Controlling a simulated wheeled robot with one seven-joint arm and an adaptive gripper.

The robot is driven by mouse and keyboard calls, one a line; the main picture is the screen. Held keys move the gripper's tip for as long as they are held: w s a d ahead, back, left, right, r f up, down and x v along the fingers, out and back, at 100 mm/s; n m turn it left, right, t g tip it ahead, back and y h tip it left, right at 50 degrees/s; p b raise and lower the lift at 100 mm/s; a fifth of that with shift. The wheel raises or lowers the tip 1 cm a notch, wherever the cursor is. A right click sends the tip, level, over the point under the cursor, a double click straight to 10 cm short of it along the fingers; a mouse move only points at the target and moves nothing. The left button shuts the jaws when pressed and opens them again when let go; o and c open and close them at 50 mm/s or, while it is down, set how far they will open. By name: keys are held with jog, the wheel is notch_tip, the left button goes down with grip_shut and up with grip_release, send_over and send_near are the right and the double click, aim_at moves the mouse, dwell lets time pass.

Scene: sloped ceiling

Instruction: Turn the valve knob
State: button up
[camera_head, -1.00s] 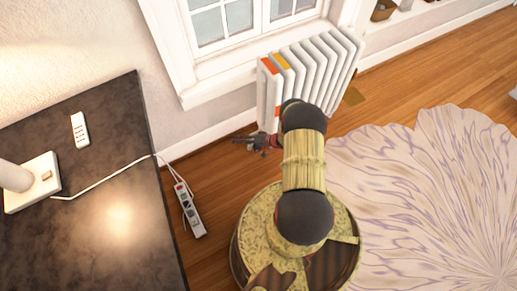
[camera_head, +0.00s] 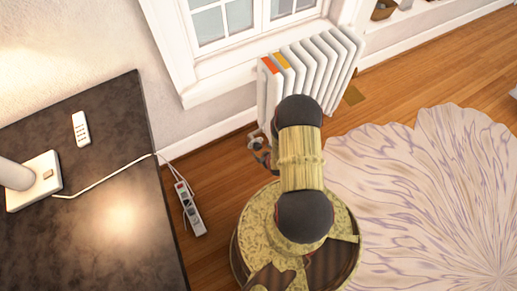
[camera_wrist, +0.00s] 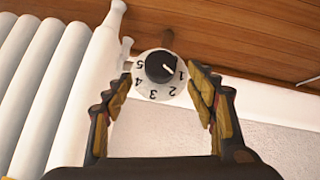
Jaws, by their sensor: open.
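The valve knob (camera_wrist: 159,77) shows in the wrist view as a white dial with a black centre and the numbers 1 to 5. It is at the lower left side of the radiator (camera_head: 310,67). In the head view the knob (camera_head: 254,142) is small, at the left of my arm. My gripper (camera_wrist: 160,90) is open in the wrist view, with one finger to the left and one to the right of the dial. I cannot tell whether the fingers touch it. In the head view my gripper (camera_head: 263,155) is partly hidden by my arm.
A dark table (camera_head: 110,190) with a lamp (camera_head: 28,180) and a remote (camera_head: 80,129) stands at the left. A power strip (camera_head: 190,208) lies on the wooden floor, its cable running to the lamp. A pale rug (camera_head: 430,190) covers the floor at the right.

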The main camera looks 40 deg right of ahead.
aim_at(259, 148)
jog(key=b+x, duration=0.2)
jog(key=x, duration=0.4)
jog(key=shift+f+b, duration=0.2)
jog(key=shift+b, duration=0.2)
jog(key=shift+w+d+f, duration=0.15)
jog(key=shift+w+f, duration=0.05)
jog(key=shift+w, duration=0.2)
jog(key=shift+c, duration=0.5)
jog(key=c, duration=1)
